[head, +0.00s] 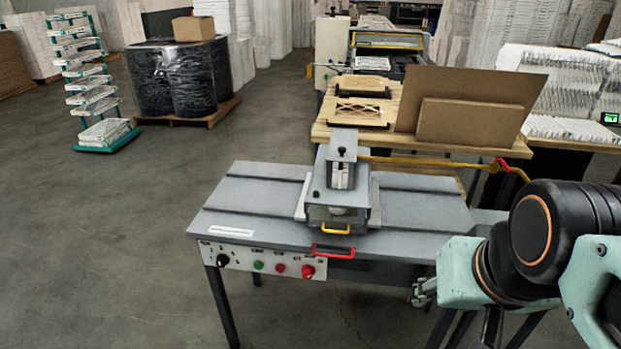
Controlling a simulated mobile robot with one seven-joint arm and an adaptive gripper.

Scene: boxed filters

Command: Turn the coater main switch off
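The coater (258,205) is a grey table-like machine in the middle of the head view. A pale control panel (240,258) runs along its front left edge. A black rotary switch (222,260) sits at the panel's left end, probably the main switch; its pointer position is too small to read. To its right are a green button (258,265), a red button (280,268) and a larger red knob (307,271). My gripper (424,291) shows only partly, beside the coater's front right corner and well to the right of the panel. Its fingers are not clear.
A red handle (334,252) sticks out from the coater's front edge, between panel and gripper. A yellow bar with a red end (505,165) reaches right. A wooden bench (345,128) with brown boards (470,120) stands behind. The floor (110,240) left of the coater is clear.

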